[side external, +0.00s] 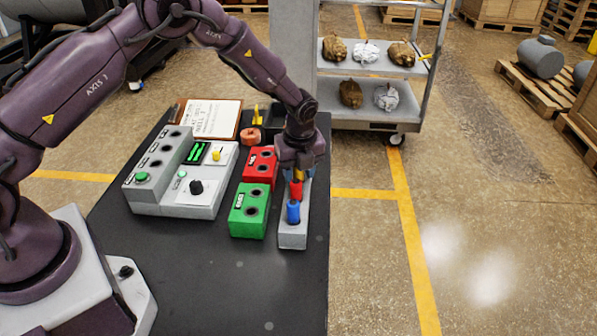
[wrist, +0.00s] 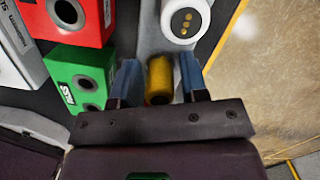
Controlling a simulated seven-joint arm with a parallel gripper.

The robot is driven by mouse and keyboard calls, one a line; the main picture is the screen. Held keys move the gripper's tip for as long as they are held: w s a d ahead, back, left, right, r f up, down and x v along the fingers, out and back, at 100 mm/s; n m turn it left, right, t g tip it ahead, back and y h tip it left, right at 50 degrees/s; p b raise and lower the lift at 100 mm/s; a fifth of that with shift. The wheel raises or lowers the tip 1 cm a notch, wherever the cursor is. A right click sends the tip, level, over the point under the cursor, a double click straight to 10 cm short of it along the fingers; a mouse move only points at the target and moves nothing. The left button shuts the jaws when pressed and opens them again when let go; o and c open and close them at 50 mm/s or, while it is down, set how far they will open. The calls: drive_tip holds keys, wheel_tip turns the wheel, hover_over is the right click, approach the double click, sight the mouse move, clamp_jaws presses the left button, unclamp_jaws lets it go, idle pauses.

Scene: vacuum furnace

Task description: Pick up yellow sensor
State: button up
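The yellow sensor (wrist: 159,80) shows in the wrist view between the two fingers of my gripper (wrist: 159,76). A small gap shows at its right side; contact on its left is hard to judge. In the side external view, my gripper (side external: 298,162) points down over the grey rack (side external: 293,240), and only a bit of the yellow sensor (side external: 298,174) shows below it. The red sensor (side external: 295,190) and blue sensor (side external: 293,212) stand upright nearer in the rack. A white sensor (wrist: 185,18) with gold contacts stands beyond the yellow one. My fingers are apart.
A green block (side external: 250,212) and a red block (side external: 260,166), both with holes, sit left of the rack. A grey control box (side external: 180,200) stands farther left. The black table's (side external: 230,290) front is clear. A shelf cart (side external: 375,118) stands behind.

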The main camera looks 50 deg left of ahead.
drive_tip(key=c, duration=0.6)
drive_tip(key=shift+r, duration=0.15)
